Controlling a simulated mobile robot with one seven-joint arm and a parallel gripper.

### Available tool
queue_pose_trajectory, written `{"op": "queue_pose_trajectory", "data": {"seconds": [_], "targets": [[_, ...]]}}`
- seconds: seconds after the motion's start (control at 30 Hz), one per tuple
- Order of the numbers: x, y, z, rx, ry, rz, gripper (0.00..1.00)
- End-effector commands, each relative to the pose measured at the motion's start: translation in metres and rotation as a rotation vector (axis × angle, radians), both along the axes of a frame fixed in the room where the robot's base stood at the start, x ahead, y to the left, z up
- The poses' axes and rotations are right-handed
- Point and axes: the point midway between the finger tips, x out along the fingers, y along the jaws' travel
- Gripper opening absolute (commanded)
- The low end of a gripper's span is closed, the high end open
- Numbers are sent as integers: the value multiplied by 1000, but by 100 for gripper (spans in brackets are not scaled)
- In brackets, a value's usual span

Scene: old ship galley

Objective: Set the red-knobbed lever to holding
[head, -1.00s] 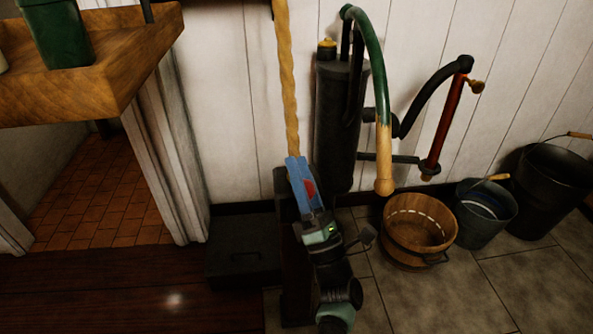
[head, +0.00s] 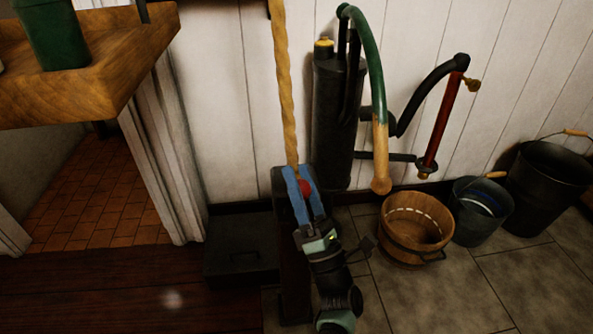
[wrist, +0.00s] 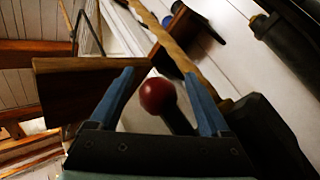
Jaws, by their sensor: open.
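The red knob (head: 305,187) of the lever shows between the blue fingers of my gripper (head: 298,179) in the head view. In the wrist view the red knob (wrist: 157,96) sits on a short dark shaft (wrist: 179,122), between the two open fingers of my gripper (wrist: 164,85) and nearer the right one. I see no clear contact between the fingers and the knob. A dark post (head: 291,277) stands under and behind my gripper. Much of the lever's lower part is hidden by my gripper. I see no readable position marks.
A rope (head: 284,90) hangs just above my gripper. A dark pump (head: 337,120) with a green and wooden handle is on the wall to the right. A wooden bucket (head: 416,228) and two dark pails stand right on the tiles. A wooden shelf (head: 120,70) juts in upper left.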

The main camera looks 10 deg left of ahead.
Motion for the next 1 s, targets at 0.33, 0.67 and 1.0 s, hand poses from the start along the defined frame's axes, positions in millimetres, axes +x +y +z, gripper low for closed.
{"op": "queue_pose_trajectory", "data": {"seconds": [0.33, 0.67, 1.0], "targets": [[-46, -32, -53, 1, 7, -2, 81], [-68, -46, -77, 0, 3, 2, 81], [-69, -47, -78, 0, 3, 3, 81]]}}
